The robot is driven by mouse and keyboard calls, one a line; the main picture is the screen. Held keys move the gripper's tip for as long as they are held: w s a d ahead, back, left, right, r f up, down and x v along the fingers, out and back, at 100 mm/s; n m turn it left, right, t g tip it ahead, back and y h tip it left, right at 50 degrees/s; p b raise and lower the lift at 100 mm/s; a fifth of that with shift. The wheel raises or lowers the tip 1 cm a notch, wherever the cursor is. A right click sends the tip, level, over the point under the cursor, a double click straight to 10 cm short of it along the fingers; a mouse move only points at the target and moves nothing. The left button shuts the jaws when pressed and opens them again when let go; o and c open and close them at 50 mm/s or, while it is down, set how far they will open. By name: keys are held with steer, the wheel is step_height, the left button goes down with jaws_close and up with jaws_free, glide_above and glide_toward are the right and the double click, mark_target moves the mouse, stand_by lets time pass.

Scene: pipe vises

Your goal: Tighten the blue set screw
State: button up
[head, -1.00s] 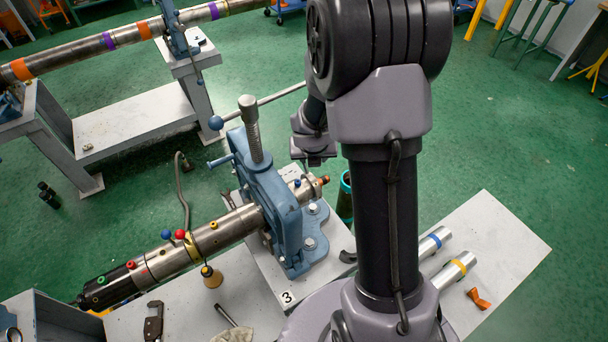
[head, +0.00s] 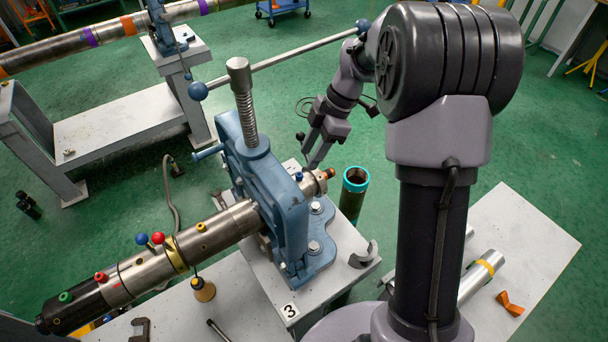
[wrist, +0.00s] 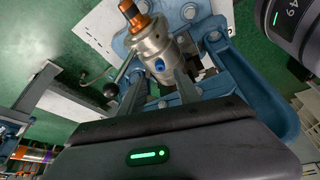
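The blue set screw (head: 298,176) sits on top of the short metal pipe end that sticks out of the right side of the blue vise. It also shows in the wrist view as a small blue spot (wrist: 159,64) on the silver collar (wrist: 155,45). My gripper (head: 309,165) is just above and beside this pipe end. In the wrist view its two fingers (wrist: 160,88) are apart, with the blue screw beyond the gap between their tips. I see nothing held between them, and no contact with the screw is clear.
The blue vise (head: 270,195) with its long bar handle (head: 280,60) stands close left of my gripper. A dark tube with a teal rim (head: 356,180) stands to the right. Blue (head: 141,238) and red (head: 158,238) knobs sit farther along the pipe.

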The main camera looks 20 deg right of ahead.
mark_target(300, 174)
steer(key=b+x, duration=0.1)
steer(key=x, duration=0.5)
jaws_close()
